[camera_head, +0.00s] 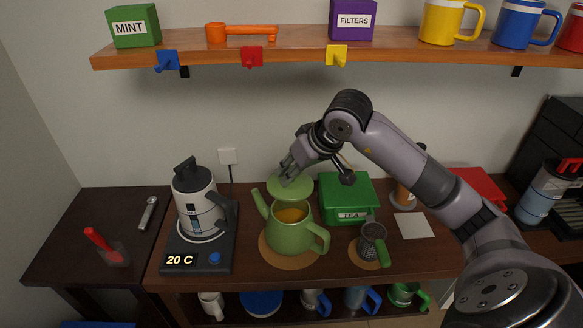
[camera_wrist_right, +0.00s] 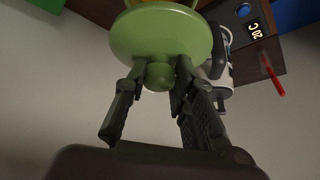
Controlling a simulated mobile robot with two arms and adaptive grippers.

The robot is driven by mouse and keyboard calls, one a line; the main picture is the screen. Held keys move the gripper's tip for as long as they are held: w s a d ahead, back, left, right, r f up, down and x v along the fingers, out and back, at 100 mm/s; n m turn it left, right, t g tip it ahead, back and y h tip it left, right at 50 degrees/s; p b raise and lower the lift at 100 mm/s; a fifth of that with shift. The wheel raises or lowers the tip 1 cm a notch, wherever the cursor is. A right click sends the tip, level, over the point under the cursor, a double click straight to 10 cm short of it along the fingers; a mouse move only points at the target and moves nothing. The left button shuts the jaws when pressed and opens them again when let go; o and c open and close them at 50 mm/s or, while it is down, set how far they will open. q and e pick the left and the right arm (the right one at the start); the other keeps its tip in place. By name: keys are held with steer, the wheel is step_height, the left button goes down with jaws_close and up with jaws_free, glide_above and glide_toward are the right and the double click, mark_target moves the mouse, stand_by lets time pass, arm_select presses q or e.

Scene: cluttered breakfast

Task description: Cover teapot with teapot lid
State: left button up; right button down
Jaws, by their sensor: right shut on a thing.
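The green teapot (camera_head: 289,235) stands upright on a round brown mat (camera_head: 268,257) in the head view. Its top is open and orange-brown liquid shows inside. My right gripper (camera_head: 288,172) is shut on the knob of the green teapot lid (camera_head: 291,187) and holds it above the back of the teapot's opening. In the wrist view the lid (camera_wrist_right: 160,32) is a green disc, and its knob (camera_wrist_right: 160,76) sits between the fingers of my right gripper (camera_wrist_right: 160,80). Whether the lid touches the rim is hard to tell. My left gripper is not in view.
A kettle (camera_head: 196,197) on its base stands left of the teapot. A green TEA box (camera_head: 347,197) stands close behind at right, and a strainer (camera_head: 372,243) stands right of the teapot. A shelf (camera_head: 300,47) with boxes and mugs hangs above.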

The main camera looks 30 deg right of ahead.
mark_target(297, 185)
steer(key=shift+r, duration=0.1)
step_height(297, 185, down, 6)
steer(key=b, duration=0.5)
steer(key=shift+b, duration=0.4)
steer(key=shift+f+b, duration=0.45)
steer(key=shift+b, duration=0.15)
steer(key=shift+f+b, duration=0.7)
stand_by(0.5)
steer(key=c, duration=1.3)
jaws_free()
